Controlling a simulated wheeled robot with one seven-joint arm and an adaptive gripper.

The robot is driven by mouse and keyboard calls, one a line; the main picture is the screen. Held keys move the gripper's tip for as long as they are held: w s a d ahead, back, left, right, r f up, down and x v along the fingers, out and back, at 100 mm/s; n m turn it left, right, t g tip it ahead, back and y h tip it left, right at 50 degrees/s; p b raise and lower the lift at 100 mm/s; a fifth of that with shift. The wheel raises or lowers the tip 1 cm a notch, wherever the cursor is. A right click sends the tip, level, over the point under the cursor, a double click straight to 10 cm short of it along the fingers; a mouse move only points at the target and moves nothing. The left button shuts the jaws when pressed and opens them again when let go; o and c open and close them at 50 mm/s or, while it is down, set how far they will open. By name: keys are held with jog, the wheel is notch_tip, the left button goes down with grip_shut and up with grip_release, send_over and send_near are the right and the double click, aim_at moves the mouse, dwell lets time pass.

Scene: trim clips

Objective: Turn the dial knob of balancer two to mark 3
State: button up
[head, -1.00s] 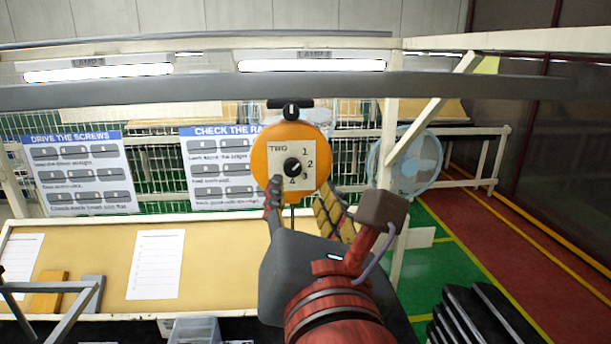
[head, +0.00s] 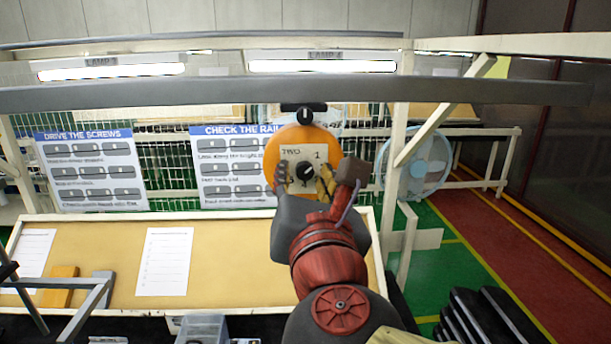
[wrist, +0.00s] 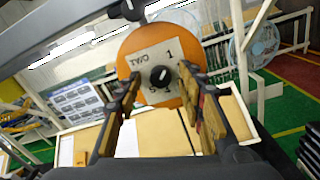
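Balancer two is an orange disc (head: 283,146) hanging from the grey overhead rail. Its pale plate is marked TWO with numbers around a black dial knob (head: 305,171). In the wrist view the knob (wrist: 160,76) faces me, with 1 readable above it; other marks are partly hidden. The knob's white pointer line tilts toward the upper right in the head view. My gripper (head: 305,180) is in front of the disc. Its fingers (wrist: 158,100) are open, one on each side of the knob in the wrist view. I cannot tell whether either finger touches it.
The grey rail (head: 200,93) runs across above the bench. The tan bench top (head: 110,265) below holds paper sheets, an orange block (head: 60,285) and a grey block. A white diagonal brace (head: 440,115) and a fan (head: 415,162) stand right of the disc.

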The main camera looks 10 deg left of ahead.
jog(key=shift+c, duration=1.3)
jog(key=c, duration=0.7)
grip_shut()
